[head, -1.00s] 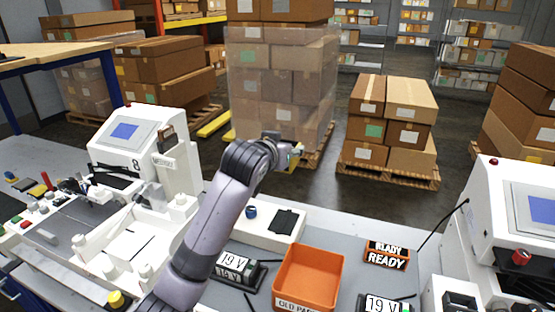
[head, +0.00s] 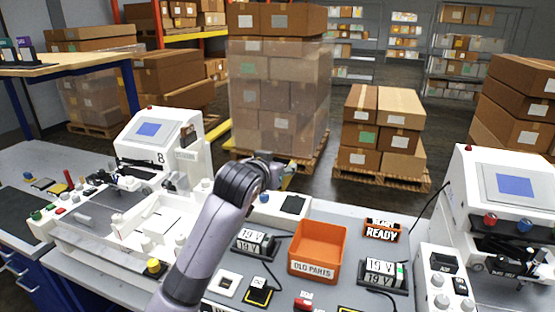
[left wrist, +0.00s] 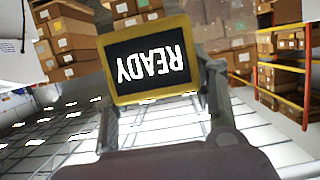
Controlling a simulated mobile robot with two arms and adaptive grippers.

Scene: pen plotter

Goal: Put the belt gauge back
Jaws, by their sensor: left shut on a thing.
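My left gripper (head: 282,175) is at the end of the grey arm, raised beyond the far edge of the bench. In the left wrist view, its two fingers (left wrist: 160,75) are shut on the sides of a yellow-framed block with a black face reading READY upside down. I take this block to be the belt gauge (left wrist: 150,58); in the head view only a small yellowish part (head: 289,171) shows past the wrist. A white stand (head: 268,213) with a dark pad (head: 294,205) and a blue knob (head: 264,197) is below it, partly hidden by my arm. My right gripper is not in view.
An orange OLD PARTS bin (head: 318,252), a READY sign (head: 381,230) and 19 V blocks (head: 384,275) stand on the grey bench. White machines stand at left (head: 158,140) and right (head: 500,200). Wrapped boxes (head: 280,95) are stacked behind the bench.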

